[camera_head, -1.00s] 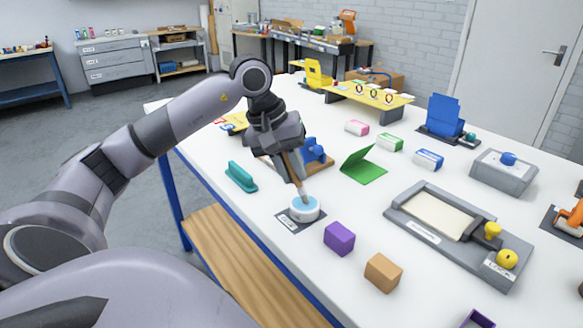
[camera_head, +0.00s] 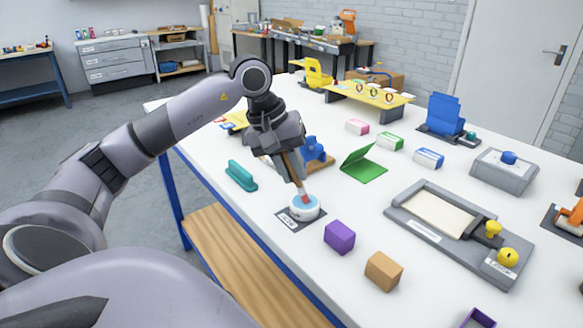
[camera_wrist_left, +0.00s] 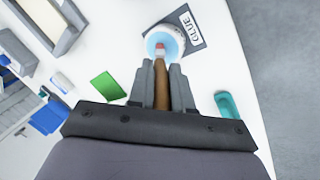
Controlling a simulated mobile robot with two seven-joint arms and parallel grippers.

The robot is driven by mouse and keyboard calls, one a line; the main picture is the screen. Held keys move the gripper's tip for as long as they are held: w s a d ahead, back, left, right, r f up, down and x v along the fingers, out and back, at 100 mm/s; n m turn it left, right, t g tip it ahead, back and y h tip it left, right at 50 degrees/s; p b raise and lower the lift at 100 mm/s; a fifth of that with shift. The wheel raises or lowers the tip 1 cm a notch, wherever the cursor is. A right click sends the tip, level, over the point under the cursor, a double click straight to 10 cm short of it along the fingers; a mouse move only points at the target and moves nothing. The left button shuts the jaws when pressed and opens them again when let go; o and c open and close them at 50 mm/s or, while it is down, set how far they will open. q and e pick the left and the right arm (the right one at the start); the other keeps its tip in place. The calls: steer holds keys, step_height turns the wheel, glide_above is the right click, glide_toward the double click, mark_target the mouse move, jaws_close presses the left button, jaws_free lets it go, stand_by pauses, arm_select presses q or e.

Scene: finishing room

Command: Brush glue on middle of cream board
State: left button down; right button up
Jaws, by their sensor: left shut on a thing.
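My left gripper (camera_head: 291,172) is shut on a brush with a brown wooden handle (camera_wrist_left: 161,88) and points down. The brush's reddish tip (camera_head: 306,198) is at the light-blue top of the round white glue pot (camera_head: 304,212); I cannot tell how deep it is. In the left wrist view the tip overlaps the pot (camera_wrist_left: 168,41), beside a label reading GLUE (camera_wrist_left: 195,30). The cream board (camera_head: 438,213) lies flat in a grey holder (camera_head: 412,229) to the right, apart from the brush. My right gripper is not in view.
A teal piece (camera_head: 241,176) lies left of the pot. A green folded piece (camera_head: 363,165) and blue piece (camera_head: 315,150) stand behind. Yellow knobs (camera_head: 508,257) are on the holder's right side.

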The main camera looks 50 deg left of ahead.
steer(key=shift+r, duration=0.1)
arm_select(q)
step_height(320, 180, up, 7)
steer(key=p, duration=0.6)
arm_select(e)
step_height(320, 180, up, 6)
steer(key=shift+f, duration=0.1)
arm_select(q)
steer(key=shift+s+f, duration=0.1)
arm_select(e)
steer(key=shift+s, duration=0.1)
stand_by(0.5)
